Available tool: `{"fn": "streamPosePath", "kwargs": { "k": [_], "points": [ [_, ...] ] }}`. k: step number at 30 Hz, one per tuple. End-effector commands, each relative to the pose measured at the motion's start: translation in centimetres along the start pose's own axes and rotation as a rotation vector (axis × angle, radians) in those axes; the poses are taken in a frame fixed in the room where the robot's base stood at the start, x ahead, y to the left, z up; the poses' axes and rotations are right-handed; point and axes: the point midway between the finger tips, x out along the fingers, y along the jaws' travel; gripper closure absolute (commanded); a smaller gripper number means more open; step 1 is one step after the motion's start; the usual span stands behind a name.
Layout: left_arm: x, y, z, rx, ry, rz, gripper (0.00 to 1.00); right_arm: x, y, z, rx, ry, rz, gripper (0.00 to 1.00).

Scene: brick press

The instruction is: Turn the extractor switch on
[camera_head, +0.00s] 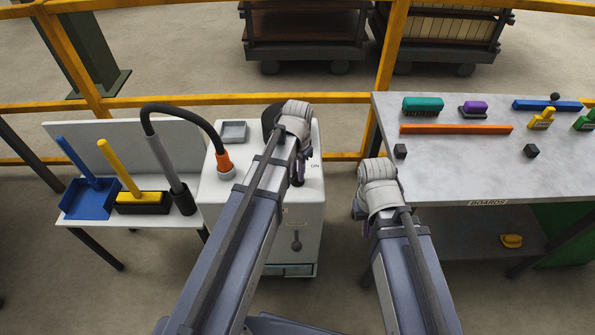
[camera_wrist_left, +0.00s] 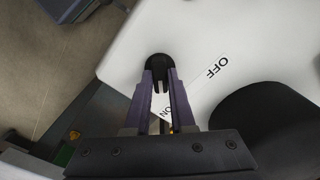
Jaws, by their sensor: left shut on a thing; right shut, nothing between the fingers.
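The white extractor cabinet (camera_head: 300,215) stands left of the grey table, its top partly hidden by my left arm. My left gripper (camera_head: 297,181) points down at the cabinet top. In the left wrist view my left gripper (camera_wrist_left: 162,85) is shut on the black switch knob (camera_wrist_left: 158,62). An "OFF" label (camera_wrist_left: 217,67) lies to its right. An "ON" label (camera_wrist_left: 165,113) is partly hidden by the fingers; it also shows in the head view (camera_head: 315,166). Which label the knob points to I cannot tell. My right gripper (camera_head: 357,207) is shut and empty, beside the table's left edge.
A black hose with an orange collar (camera_head: 225,161) rises from the cabinet top, near a grey tray (camera_head: 233,131). A side shelf holds a blue dustpan (camera_head: 88,197) and a yellow brush (camera_head: 141,197). The grey table (camera_head: 450,170) carries brushes, bars and small black blocks.

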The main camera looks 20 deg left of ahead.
Motion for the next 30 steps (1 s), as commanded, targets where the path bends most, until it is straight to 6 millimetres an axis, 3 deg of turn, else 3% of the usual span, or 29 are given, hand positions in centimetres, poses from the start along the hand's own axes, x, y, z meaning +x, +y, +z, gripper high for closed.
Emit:
{"fn": "streamPosePath", "kwargs": {
  "k": [17, 18, 25, 30],
  "points": [
    [0.01, 0.02, 0.02, 0.026, 0.0, 0.0, 1.0, 0.01, 0.0, 0.0, 0.0, 0.0, 0.0, 1.0],
    [0.01, 0.02, 0.02, 0.026, 0.0, 0.0, 0.73, 0.01, 0.0, 0.0, 0.0, 0.0, 0.0, 1.0],
    [0.0, 0.01, 0.0, 0.024, 0.0, 0.0, 0.47, 0.0, 0.0, 0.0, 0.0, 0.0, 0.0, 1.0],
    [0.0, 0.01, 0.0, 0.024, 0.0, 0.0, 0.47, 0.0, 0.0, 0.0, 0.0, 0.0, 0.0, 1.0]
  ]
}}
